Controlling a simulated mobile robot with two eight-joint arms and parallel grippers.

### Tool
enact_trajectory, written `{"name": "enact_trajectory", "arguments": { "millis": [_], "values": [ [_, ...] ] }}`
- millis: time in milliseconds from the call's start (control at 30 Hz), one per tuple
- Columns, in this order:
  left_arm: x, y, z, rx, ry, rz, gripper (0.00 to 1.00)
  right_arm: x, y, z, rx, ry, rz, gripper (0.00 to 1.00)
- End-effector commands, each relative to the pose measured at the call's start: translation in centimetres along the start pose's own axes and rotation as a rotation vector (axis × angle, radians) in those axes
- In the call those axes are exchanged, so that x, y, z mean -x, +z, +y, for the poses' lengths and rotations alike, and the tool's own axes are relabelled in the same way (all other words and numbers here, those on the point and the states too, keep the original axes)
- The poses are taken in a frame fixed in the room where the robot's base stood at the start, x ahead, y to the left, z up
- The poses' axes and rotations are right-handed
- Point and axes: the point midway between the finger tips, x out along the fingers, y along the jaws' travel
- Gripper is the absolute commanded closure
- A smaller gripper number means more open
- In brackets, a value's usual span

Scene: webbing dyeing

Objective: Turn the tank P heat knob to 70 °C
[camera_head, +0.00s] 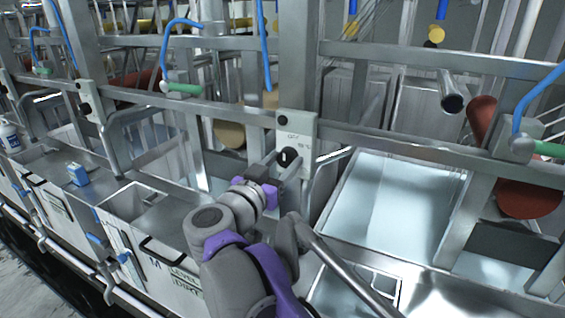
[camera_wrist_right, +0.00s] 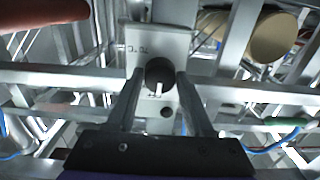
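A dark round knob (camera_head: 287,157) with a pale pointer mark sits on a light grey control plate (camera_head: 297,126) fixed to the rail. The knob shows face-on in the right wrist view (camera_wrist_right: 160,76), with its pointer mark near vertical. Small lettering on the plate is too blurred to read, so I cannot tell the tank letter or the temperature. My right gripper (camera_head: 288,166) is at the plate, its two fingers apart on either side of the knob. In the right wrist view a small gap shows left of the knob; contact on the right is unclear. My left gripper is out of view.
Similar plates with knobs (camera_head: 87,100) are on the rail to the left. Metal rails and uprights (camera_head: 298,60) surround the plate. Open tanks with pale liquid (camera_head: 390,205) lie to the right.

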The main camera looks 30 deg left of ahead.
Motion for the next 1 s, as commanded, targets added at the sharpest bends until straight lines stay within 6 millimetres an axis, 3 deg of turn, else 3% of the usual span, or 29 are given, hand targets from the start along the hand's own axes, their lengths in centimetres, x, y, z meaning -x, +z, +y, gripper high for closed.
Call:
{"name": "enact_trajectory", "arguments": {
  "millis": [33,267,667,1000],
  "values": [
    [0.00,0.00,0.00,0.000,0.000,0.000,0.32,0.01,0.00,0.00,0.000,0.000,0.000,0.59],
    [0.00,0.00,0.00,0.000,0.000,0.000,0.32,0.02,0.00,0.00,0.000,0.000,0.000,1.00],
    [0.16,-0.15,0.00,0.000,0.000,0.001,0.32,0.02,-0.04,0.00,-0.067,0.000,0.000,1.00],
    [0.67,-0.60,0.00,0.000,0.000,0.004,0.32,0.01,-0.04,0.00,-0.326,0.000,0.000,1.00]
  ]
}}
